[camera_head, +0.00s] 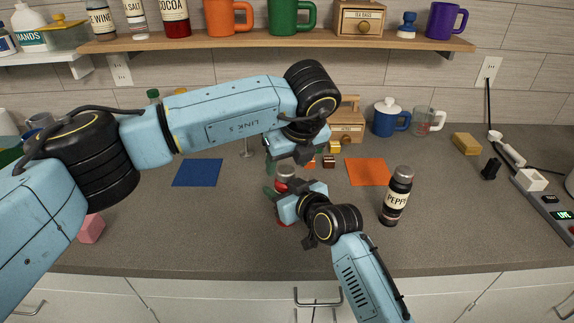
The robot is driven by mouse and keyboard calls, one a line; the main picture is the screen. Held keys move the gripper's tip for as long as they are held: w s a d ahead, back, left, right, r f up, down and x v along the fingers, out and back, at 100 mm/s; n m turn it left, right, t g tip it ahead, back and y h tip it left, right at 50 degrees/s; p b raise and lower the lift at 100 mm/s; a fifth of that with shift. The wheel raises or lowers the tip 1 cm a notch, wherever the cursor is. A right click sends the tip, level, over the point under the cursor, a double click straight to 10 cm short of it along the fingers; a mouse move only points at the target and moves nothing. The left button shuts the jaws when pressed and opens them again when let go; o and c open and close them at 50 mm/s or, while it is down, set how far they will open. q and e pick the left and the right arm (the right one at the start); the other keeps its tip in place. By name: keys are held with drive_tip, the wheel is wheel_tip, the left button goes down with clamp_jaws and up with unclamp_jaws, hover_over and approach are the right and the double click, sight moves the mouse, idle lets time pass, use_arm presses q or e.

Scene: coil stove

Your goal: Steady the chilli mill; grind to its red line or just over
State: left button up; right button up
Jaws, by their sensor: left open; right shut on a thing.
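The chilli mill (284,171) stands upright on the grey counter, mostly hidden by my grippers. Its pale top shows between them, and a bit of red shows low down below my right gripper. My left gripper (282,161) is open, just above and around the top of the mill. My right gripper (276,194) is shut on the mill's body lower down. The mill's red line and its fill level cannot be made out from here.
A pepper bottle (397,197) stands to the right of my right gripper. A blue mat (198,173) and an orange mat (368,172) lie on either side. A wooden box (347,127) and mugs (390,118) stand behind.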

use_arm(q)
drive_tip(key=shift+x, duration=1.1)
drive_tip(key=c, duration=1)
drive_tip(key=shift+m, duration=0.3)
drive_tip(key=shift+a+m+h, duration=0.1)
drive_tip(key=shift+m+h, duration=1.1)
drive_tip(key=shift+m, duration=1.4)
